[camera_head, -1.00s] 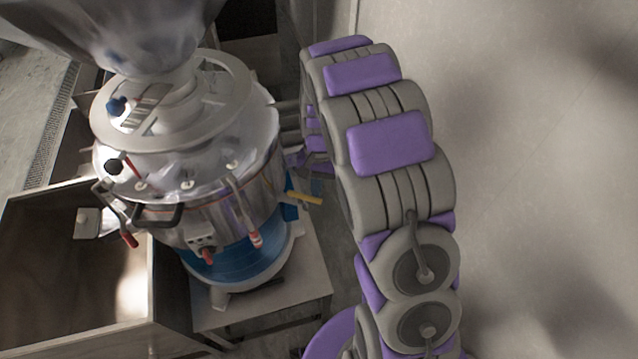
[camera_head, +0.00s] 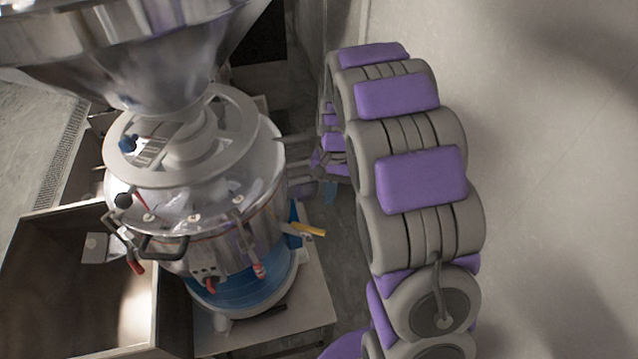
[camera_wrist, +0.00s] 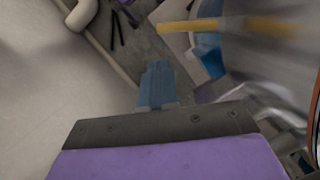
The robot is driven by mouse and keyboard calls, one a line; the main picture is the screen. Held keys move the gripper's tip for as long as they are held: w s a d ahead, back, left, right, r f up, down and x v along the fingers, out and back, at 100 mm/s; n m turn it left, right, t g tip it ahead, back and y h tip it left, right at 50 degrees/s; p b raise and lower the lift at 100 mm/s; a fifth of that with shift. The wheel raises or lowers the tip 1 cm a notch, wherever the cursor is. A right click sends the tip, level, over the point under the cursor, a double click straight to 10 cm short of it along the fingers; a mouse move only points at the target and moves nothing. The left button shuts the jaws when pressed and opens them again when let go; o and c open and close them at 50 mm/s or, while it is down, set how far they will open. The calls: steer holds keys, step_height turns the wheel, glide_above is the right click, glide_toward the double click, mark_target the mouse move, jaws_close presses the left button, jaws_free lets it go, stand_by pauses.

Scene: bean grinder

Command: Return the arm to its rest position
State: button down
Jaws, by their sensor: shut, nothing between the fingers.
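My gripper shows at the lower middle of the wrist view, with a purple body, a dark grey plate and blue fingers (camera_wrist: 156,86) shut together and empty. In the head view my purple and grey arm stands folded at the right of the grinder, and the gripper's bluish fingertips (camera_head: 330,192) show partly behind it. The grinder (camera_head: 195,220) is a shiny metal drum with a blue lower band. Its yellow handle (camera_head: 308,229) points toward my arm. The handle also shows at the top of the wrist view (camera_wrist: 258,25), apart from the fingers.
A large metal hopper (camera_head: 160,60) sits above the grinder. An open metal bin (camera_head: 60,290) stands at the left. The grinder rests on a pale stand (camera_head: 305,305). A plain pale wall (camera_head: 560,200) fills the right side, close to my arm.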

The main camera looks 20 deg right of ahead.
steer(key=s+a+f+n+h+b, duration=0.1)
steer(key=s+n+b, duration=0.4)
steer(key=s, duration=2.5)
steer(key=a+b, duration=0.1)
steer(key=b, duration=0.6)
steer(key=shift+s+f+n+t, duration=0.15)
steer(key=shift+s+n+t, duration=0.15)
steer(key=shift+t, duration=0.1)
steer(key=shift+d, duration=0.1)
